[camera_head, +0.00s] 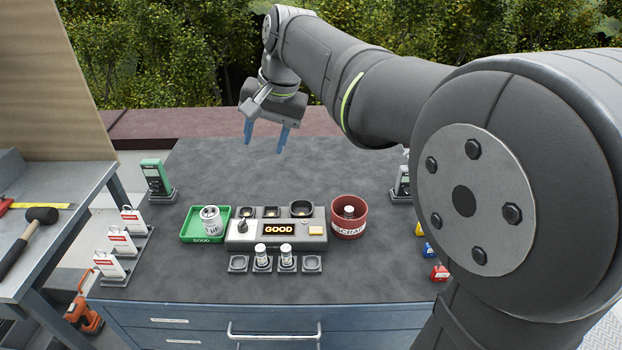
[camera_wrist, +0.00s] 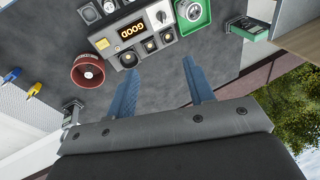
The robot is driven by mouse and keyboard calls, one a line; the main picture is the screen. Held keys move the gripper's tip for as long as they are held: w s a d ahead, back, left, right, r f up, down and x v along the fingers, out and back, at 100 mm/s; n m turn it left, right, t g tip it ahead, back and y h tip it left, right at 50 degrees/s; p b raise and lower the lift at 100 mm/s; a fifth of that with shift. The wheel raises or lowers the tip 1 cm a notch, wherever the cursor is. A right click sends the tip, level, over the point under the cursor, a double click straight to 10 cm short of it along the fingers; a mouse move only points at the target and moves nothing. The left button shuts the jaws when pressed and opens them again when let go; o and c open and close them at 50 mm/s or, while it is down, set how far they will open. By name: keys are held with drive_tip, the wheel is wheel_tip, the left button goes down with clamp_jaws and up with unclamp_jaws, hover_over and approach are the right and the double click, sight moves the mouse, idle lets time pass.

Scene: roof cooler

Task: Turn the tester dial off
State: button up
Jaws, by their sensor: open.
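The tester (camera_head: 277,232) is a grey box in the middle of the bench, with a lit display that reads "GOOD". A dark dial (camera_head: 242,226) with a light pointer sits on its left part, though its exact setting is too small to tell. In the wrist view, the tester (camera_wrist: 132,47) is upside down at the top, and the dial (camera_wrist: 161,16) shows near its upper right. My gripper (camera_head: 264,145) is open and empty, with blue fingers pointing down, above and behind the tester. The fingers also show in the wrist view (camera_wrist: 160,75), apart from the tester.
A green tray (camera_head: 188,236) holding a can (camera_head: 210,219) stands left of the tester. A red scrap bin (camera_head: 348,226) stands right. Small cylinders (camera_head: 262,255) sit in holders in front. White tags stand at left, padlocks at right. The bench behind the tester is clear.

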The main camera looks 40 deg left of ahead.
sight(241, 222)
drive_tip(key=s+a+f+m+t+h, duration=0.1)
drive_tip(key=s+a+f+m+h, duration=0.2)
drive_tip(key=a+f, duration=0.75)
drive_tip(key=f, duration=1.7)
drive_tip(key=shift+s+d+f, duration=0.15)
drive_tip(key=shift+d+f, duration=0.05)
drive_tip(key=shift+f, duration=0.15)
drive_tip(key=c, duration=1)
